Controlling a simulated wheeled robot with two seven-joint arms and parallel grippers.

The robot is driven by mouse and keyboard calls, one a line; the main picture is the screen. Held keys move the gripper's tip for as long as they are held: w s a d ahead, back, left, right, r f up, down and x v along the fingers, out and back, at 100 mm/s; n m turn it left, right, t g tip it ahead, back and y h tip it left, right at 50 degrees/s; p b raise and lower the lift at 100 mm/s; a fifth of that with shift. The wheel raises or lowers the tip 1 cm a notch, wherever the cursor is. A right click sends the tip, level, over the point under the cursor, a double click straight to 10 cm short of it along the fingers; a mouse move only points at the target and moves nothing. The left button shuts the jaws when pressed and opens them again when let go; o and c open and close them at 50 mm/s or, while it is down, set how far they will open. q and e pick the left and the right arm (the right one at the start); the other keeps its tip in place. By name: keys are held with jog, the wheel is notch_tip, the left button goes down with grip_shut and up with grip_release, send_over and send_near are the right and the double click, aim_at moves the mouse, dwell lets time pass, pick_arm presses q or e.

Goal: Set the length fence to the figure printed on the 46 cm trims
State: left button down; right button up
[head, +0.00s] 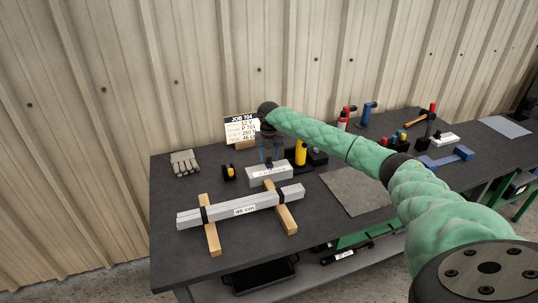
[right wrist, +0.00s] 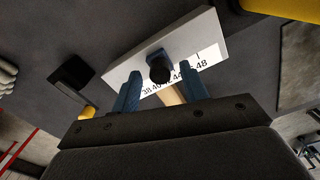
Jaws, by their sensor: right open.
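A bundle of grey trims (head: 225,212) lies across two wooden bearers at the table's front; its white label (head: 244,210) reads 46 cm. Behind it stands the pale grey length fence block (head: 269,174). In the right wrist view the fence block (right wrist: 200,38) carries a white scale (right wrist: 203,63) with figures from about 38 to 48 and a black knob (right wrist: 159,67). The knob hides part of the scale, so I cannot tell its setting. My right gripper (head: 271,157) is above the block. Its blue fingers (right wrist: 160,90) are open, apart on either side of the knob. My left gripper is out of view.
The job card (head: 241,130) stands behind the fence. Gloves (head: 185,163), a black-and-yellow tape measure (head: 229,173) and a yellow bottle (head: 301,153) stand nearby. A grey mat (head: 357,191) lies bare to the right. Tools, including a hammer (head: 428,122), lie farther right.

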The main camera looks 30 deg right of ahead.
jog(key=shift+f, duration=0.25)
grip_shut()
jog(key=shift+s+d, duration=0.15)
jog(key=shift+d, duration=0.55)
jog(key=shift+s+d, duration=0.15)
jog(key=shift+d, duration=0.7)
grip_release()
